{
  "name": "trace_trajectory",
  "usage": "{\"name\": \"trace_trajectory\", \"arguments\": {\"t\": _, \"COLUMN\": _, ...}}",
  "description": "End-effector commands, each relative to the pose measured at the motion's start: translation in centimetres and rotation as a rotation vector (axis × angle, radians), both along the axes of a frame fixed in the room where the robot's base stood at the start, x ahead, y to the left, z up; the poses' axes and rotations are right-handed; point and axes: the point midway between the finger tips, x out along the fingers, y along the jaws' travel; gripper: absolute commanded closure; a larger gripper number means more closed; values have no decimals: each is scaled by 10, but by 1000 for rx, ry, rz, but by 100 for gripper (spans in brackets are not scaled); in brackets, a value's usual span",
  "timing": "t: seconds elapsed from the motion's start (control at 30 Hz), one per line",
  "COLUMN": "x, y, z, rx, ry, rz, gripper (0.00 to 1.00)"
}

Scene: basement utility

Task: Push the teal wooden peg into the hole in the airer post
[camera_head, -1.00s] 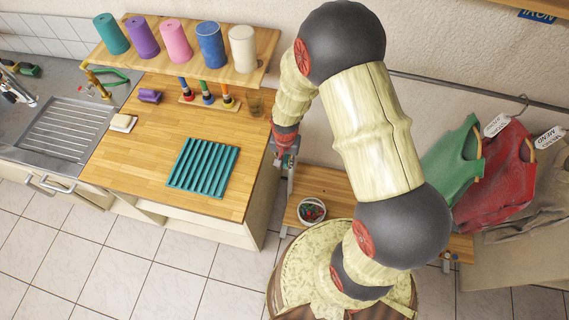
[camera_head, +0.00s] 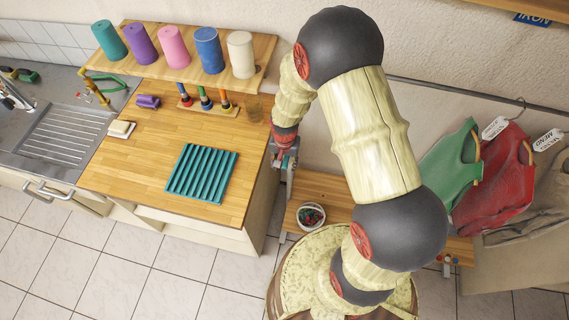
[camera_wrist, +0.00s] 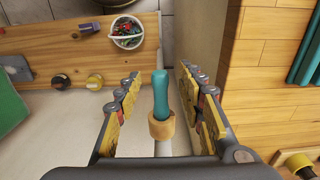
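In the wrist view the teal peg (camera_wrist: 160,92) lies between the two fingers of my gripper (camera_wrist: 162,98), with clear gaps on both sides. A light wooden collar (camera_wrist: 161,127) surrounds its near end. A pale post (camera_wrist: 163,149) shows just behind the collar, partly hidden by my gripper body. How deep the peg sits cannot be told. In the head view my gripper (camera_head: 285,155) is beside the right edge of the wooden counter, and the peg cannot be made out there.
The wooden counter (camera_head: 145,185) with a teal ribbed mat (camera_head: 202,174) is left of my gripper. A low wooden bench (camera_head: 320,187) carries a white bowl (camera_head: 311,215) of small items. Green (camera_head: 450,165) and red (camera_head: 493,180) garments hang at right.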

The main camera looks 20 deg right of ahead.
Motion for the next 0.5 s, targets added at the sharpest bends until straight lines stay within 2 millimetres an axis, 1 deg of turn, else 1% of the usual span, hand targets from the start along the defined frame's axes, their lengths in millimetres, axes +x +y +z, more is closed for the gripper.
{"name": "trace_trajectory", "arguments": {"t": 0.17, "x": 0, "y": 0, "z": 0, "rx": 0, "ry": 0, "rz": 0, "gripper": 61}}
{"name": "trace_trajectory", "arguments": {"t": 0.27, "x": 0, "y": 0, "z": 6, "rx": -1, "ry": -1, "rz": 0, "gripper": 61}}
{"name": "trace_trajectory", "arguments": {"t": 0.37, "x": 0, "y": 0, "z": 20, "rx": 0, "ry": -4, "rz": 0, "gripper": 61}}
{"name": "trace_trajectory", "arguments": {"t": 0.5, "x": 0, "y": 1, "z": 43, "rx": 0, "ry": -4, "rz": 0, "gripper": 61}}
